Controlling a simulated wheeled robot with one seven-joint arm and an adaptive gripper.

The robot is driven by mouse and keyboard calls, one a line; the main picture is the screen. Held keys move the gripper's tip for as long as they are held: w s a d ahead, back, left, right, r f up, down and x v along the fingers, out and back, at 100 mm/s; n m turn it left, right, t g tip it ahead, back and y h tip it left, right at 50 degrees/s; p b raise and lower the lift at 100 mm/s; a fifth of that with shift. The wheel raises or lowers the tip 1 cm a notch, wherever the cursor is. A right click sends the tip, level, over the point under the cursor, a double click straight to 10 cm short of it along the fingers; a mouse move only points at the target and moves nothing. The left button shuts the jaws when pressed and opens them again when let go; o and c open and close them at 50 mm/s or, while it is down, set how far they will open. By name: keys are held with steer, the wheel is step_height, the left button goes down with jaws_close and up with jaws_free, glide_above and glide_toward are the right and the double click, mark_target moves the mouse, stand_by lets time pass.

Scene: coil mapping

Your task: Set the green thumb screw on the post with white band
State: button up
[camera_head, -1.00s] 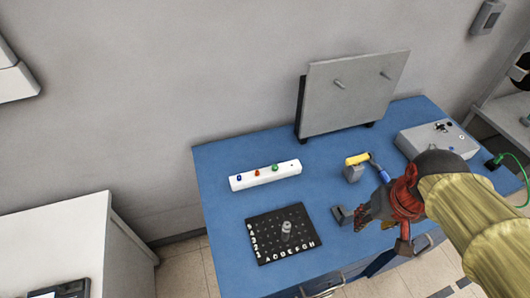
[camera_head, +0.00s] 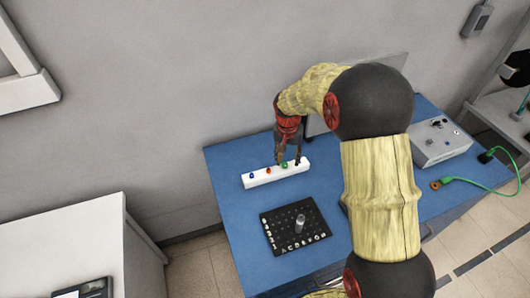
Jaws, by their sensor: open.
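The green thumb screw (camera_head: 285,165) is the rightmost of three coloured screws on the white block (camera_head: 263,178) on the blue table. My gripper (camera_head: 289,162) points down at the right part of this block. Its fingers are apart, one on each side of the green screw as seen from here; I cannot tell whether they touch it. The upright grey panel (camera_head: 391,62) at the back is mostly hidden by my arm, and its two posts are not visible now. I cannot make out a white band on any post.
The blue screw (camera_head: 251,175) and the orange screw (camera_head: 268,170) sit on the same block. A black lettered board (camera_head: 280,243) with a grey cylinder (camera_head: 300,223) stands in front. A grey control box (camera_head: 438,143) is at the right. Bare blue table lies left of the board.

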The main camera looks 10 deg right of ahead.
mark_target(285, 164)
steer(key=shift+m+t, duration=0.4)
steer(key=shift+m, duration=0.5)
steer(key=shift+w+a+f+b, duration=0.1)
steer(key=shift+w+f, duration=0.45)
steer(key=shift+f, duration=0.45)
steer(key=shift+w+f+b, duration=0.15)
steer(key=shift+w+f, duration=0.35)
steer(key=shift+f, duration=0.55)
steer(key=shift+w+a+f+b, duration=0.1)
steer(key=shift+w+f, duration=0.45)
steer(key=shift+f, duration=0.45)
steer(key=shift+c, duration=0.8)
jaws_close()
steer(key=c, duration=0.5)
jaws_free()
steer(key=c, duration=0.4)
steer(key=shift+r, duration=0.2)
